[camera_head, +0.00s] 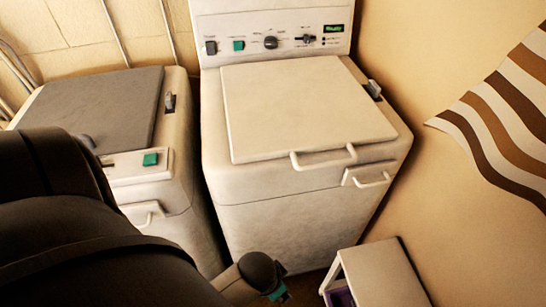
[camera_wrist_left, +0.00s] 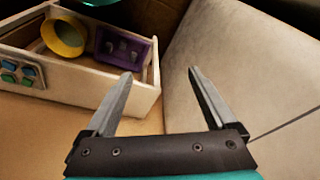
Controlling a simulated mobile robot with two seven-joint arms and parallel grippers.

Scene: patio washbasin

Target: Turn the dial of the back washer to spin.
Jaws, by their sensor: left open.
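The back washer (camera_head: 300,205) is a cream machine with a closed lid and a raised control panel at its back. A dark round dial (camera_head: 270,42) sits near the middle of the panel, its setting too small to read. My left arm crosses the lower left of the head view, and its wrist end is low in front of the washer, well away from the panel. In the left wrist view my left gripper (camera_wrist_left: 160,70) is open, with nothing between its fingers. My right gripper is not in view.
Another washer (camera_head: 185,115) with a grey lid (camera_head: 95,105) stands at the left. A striped cloth (camera_head: 510,105) hangs right.

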